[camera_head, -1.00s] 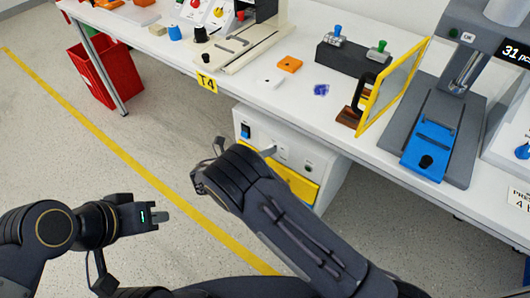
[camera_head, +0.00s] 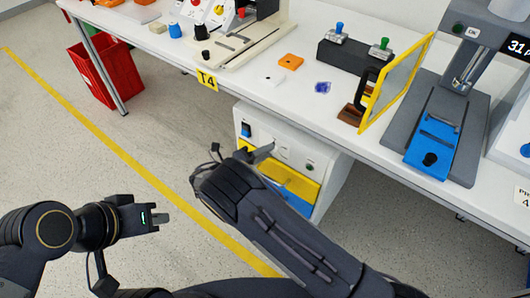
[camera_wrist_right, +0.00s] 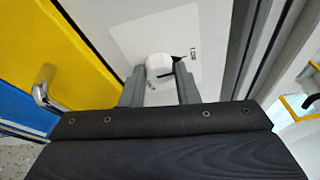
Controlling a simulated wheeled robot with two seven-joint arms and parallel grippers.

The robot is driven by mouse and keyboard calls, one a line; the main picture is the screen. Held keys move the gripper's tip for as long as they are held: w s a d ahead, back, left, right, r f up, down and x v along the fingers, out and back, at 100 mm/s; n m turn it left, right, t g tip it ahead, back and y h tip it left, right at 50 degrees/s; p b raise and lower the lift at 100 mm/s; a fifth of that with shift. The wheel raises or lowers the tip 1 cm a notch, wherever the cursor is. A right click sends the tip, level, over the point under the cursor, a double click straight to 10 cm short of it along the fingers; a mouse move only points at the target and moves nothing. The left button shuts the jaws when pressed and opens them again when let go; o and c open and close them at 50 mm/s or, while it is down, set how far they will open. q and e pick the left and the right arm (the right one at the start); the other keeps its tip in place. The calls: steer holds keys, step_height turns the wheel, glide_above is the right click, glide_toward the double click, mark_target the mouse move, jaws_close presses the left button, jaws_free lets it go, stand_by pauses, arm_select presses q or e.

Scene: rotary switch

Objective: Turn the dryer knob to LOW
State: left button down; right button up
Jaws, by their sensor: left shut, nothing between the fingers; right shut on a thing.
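The dryer (camera_head: 318,150) is a white cabinet under the table, with a yellow panel (camera_head: 289,179) on its front. In the right wrist view its white round knob (camera_wrist_right: 159,66) sits on a pale label plate (camera_wrist_right: 128,36). Small print to the right of the knob appears to read LOW; other print at lower left is partly hidden by a finger. My right gripper (camera_wrist_right: 160,86) is shut on the knob, one finger on each side. In the head view the arm largely hides this grip. My left gripper (camera_head: 161,218) is shut and empty, over the floor at lower left.
The white table (camera_head: 262,98) overhangs the dryer. A metal handle (camera_wrist_right: 43,88) stands out from the yellow panel, left of my right fingers. A blue rocker (camera_head: 246,130) and a green button (camera_head: 310,167) are on the dryer front. Open floor lies at left.

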steer(key=o, duration=1)
steer(key=v, duration=0.8)
steer(key=shift+w, duration=0.1)
